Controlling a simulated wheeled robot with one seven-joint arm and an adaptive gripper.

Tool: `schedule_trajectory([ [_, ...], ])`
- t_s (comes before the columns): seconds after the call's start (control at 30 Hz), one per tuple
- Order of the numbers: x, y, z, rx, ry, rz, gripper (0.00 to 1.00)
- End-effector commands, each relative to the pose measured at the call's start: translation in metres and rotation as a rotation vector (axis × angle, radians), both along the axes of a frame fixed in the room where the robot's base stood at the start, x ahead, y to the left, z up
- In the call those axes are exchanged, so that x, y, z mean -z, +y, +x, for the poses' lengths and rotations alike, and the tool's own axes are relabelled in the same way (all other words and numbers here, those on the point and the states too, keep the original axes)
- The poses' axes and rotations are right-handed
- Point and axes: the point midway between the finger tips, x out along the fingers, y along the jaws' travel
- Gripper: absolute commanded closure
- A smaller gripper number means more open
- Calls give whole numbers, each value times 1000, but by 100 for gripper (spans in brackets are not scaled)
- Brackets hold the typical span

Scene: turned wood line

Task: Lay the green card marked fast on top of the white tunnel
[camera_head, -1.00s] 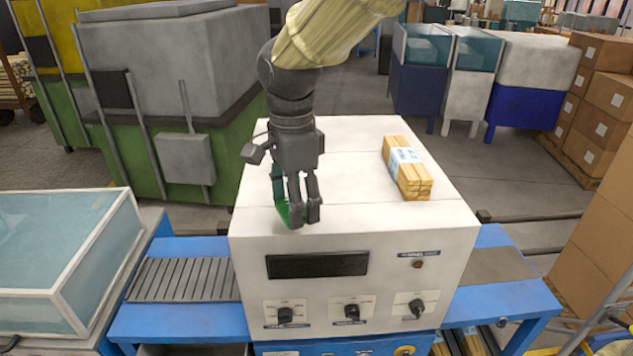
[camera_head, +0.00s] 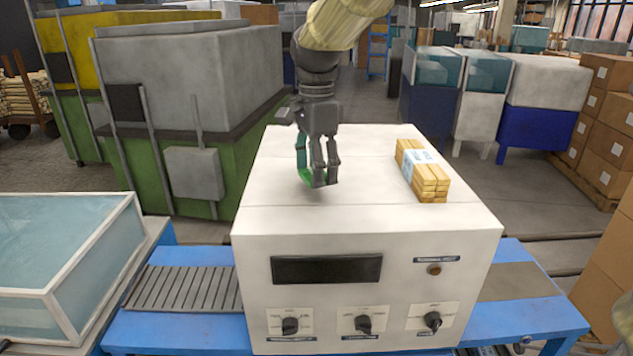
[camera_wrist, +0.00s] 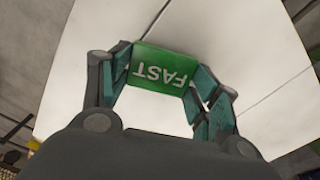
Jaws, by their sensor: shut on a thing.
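The white tunnel (camera_head: 270,208) is a big box-shaped machine standing over the conveyor, with a flat top. My gripper (camera_head: 320,182) points down over the left-middle part of that top. It is shut on the green card (camera_wrist: 161,68), which reads FAST, upside down in the wrist view. In the head view only a green sliver of the card (camera_head: 306,177) shows behind the fingers. The card is at or just above the tunnel top; I cannot tell whether it touches.
A bundle of wooden strips with a pale band (camera_head: 423,172) lies on the right of the tunnel top. The front has a dark display (camera_head: 326,269) and several knobs. A glass-sided box (camera_head: 70,262) stands at left. The top's front and left are bare.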

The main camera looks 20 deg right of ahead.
Motion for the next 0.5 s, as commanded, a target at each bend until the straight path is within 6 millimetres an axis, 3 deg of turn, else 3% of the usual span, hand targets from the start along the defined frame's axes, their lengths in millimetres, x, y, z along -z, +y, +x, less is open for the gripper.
schedule_trajectory([
  [0.17,4,-1,2,0,1,0,54],
  [0.5,36,-1,2,0,0,-1,54],
])
